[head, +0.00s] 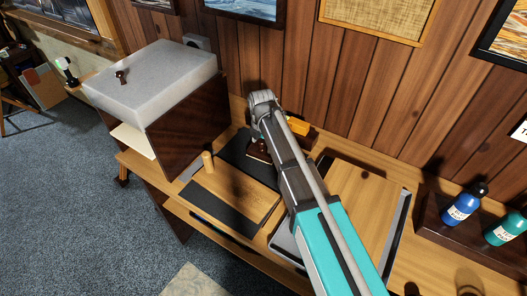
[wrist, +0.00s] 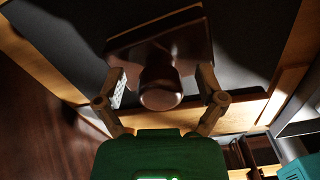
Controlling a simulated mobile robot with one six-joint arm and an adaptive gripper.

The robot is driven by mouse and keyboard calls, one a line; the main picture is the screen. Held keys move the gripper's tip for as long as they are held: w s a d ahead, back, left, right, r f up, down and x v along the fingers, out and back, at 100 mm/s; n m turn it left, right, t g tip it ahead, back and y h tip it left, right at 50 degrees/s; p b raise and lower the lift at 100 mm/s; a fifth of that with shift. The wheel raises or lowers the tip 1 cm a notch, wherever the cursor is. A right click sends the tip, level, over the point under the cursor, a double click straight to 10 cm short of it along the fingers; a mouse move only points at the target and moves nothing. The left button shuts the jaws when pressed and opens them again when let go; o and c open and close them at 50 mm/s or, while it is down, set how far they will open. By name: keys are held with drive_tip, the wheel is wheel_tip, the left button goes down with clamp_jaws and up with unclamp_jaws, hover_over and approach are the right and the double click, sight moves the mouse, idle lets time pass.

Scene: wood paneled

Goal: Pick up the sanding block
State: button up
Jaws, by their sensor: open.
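The sanding block appears to be the dark brown block (wrist: 160,45) in the wrist view, with a flat squarish base and a round knob (wrist: 160,88). It lies on a dark mat. My gripper (wrist: 162,82) is open, with one finger on each side of the knob; I cannot tell whether either finger touches it. In the head view a small part of the dark brown block (head: 258,149) shows beside my arm, on the dark mat (head: 236,146). My arm hides most of the gripper there.
A wooden board (head: 238,190) and an upright light wooden peg (head: 208,160) are left of my arm. A dark cabinet (head: 190,115) with a pale slab on top stands further left. An orange item (head: 298,125) lies behind the arm. Bottles (head: 462,204) stand at right.

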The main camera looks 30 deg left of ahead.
clamp_jaws()
idle(0.3)
drive_tip(key=shift+r, duration=0.1)
wheel_tip(320, 180, up, 3)
drive_tip(key=p, duration=0.2)
drive_tip(key=shift+f+p, duration=0.2)
drive_tip(key=shift+p, duration=0.15)
drive_tip(key=s+d+r+p, duration=0.9)
drive_tip(key=d+r+p, duration=0.1)
drive_tip(key=shift+d, duration=0.4)
drive_tip(key=shift+r, duration=0.1)
